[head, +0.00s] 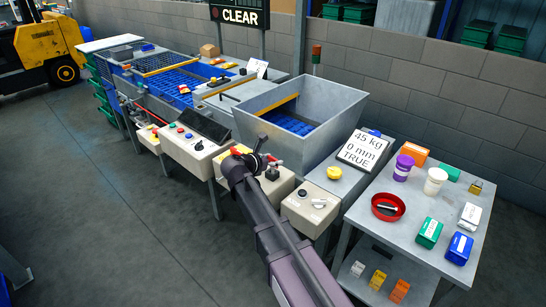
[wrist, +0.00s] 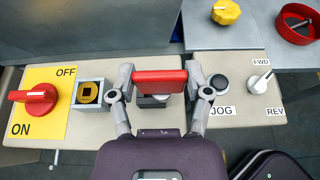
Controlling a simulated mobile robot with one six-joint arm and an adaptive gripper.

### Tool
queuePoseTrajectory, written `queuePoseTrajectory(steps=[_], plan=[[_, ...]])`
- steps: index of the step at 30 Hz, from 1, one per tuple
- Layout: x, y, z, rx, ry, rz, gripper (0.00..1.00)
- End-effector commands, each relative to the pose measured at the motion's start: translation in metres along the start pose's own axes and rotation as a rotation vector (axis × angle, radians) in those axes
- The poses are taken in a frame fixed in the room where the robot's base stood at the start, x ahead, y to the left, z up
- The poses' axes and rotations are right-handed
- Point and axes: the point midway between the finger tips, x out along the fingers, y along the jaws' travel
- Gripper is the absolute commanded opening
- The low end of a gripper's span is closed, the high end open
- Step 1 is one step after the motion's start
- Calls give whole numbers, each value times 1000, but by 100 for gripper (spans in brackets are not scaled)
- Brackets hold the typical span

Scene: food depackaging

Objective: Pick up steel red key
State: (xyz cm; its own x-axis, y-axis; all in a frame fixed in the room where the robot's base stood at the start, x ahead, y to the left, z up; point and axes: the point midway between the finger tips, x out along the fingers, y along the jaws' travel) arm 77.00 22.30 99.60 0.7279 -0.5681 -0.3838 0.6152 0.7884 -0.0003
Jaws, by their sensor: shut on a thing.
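In the wrist view, the red key (wrist: 160,76) shows as a wide red bar between the fingertips of my gripper (wrist: 160,88). My gripper is shut on it, one finger at each end. A dark and grey part (wrist: 153,101) shows just below the bar; I cannot tell whether it belongs to the key or the panel. My arm hides part of the panel.
On the panel are a red ON/OFF switch (wrist: 35,96), a square socket with a yellow ring (wrist: 88,94), a black JOG button (wrist: 219,82) and a FWD/REV switch (wrist: 262,80). A yellow knob (wrist: 226,12) and a red bowl (wrist: 298,22) stand beyond. A grey hopper (head: 300,110) rises behind.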

Motion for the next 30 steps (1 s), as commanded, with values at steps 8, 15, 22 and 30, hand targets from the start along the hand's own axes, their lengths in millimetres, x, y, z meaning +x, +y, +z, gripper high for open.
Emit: queuePoseTrajectory(steps=[8,15,22,30], plan=[[-48,-53,-13,-1,-1,2,16],[-77,-82,-21,-1,-1,1,16],[-91,-96,-25,0,-1,0,16],[-94,-98,-26,0,-1,0,16]])
